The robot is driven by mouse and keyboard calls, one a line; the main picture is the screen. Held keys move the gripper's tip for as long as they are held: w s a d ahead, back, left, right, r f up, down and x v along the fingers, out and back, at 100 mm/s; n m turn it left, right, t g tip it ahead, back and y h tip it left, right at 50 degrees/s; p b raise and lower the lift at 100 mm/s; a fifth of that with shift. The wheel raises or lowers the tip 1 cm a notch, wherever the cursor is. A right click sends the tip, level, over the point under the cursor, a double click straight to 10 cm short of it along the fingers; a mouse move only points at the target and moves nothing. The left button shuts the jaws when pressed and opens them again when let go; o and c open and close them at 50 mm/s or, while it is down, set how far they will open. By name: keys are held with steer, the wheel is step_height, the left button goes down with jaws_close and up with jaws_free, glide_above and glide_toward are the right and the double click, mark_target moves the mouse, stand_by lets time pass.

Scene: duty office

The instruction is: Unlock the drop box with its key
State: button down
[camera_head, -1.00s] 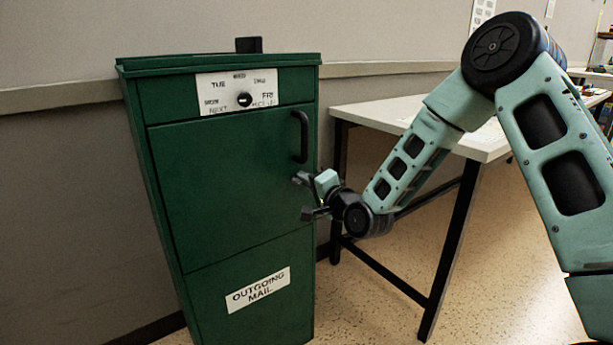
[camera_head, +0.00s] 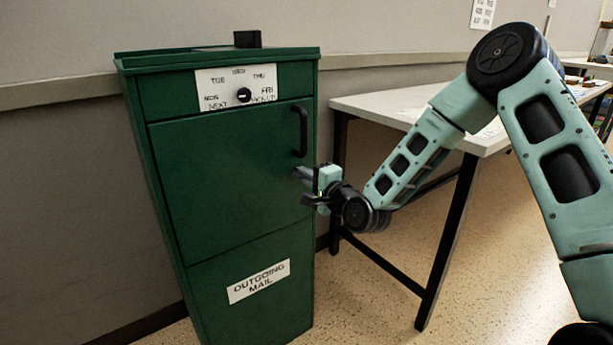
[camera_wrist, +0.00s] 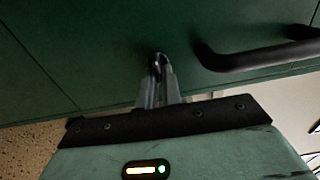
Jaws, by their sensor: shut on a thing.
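The green drop box (camera_head: 225,170) stands upright against the wall with its door shut. Its black door handle (camera_head: 301,130) is at the upper right of the door. My gripper (camera_head: 305,184) is at the door's right edge, just below the handle. In the wrist view the fingers (camera_wrist: 158,72) are close together, pointing at the green door. They are shut on a small dark piece with a shiny edge, apparently the key (camera_wrist: 156,62). Most of the key is hidden by the fingers, and the lock is not visible. I cannot tell whether the key is inside a lock.
A pickup dial (camera_head: 243,95) is on the box's top panel, and an "Outgoing Mail" label (camera_head: 259,281) is lower down. A white table (camera_head: 390,108) with black legs stands to the right, behind my arm. The handle (camera_wrist: 250,58) is close to the fingers' right in the wrist view.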

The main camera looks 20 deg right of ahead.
steer(key=c, duration=1.6)
jaws_free()
steer(key=shift+s, duration=0.1)
steer(key=p+v, duration=0.9)
steer(key=v, duration=0.8)
steer(key=shift+s+p, duration=0.1)
steer(key=shift+p, duration=0.25)
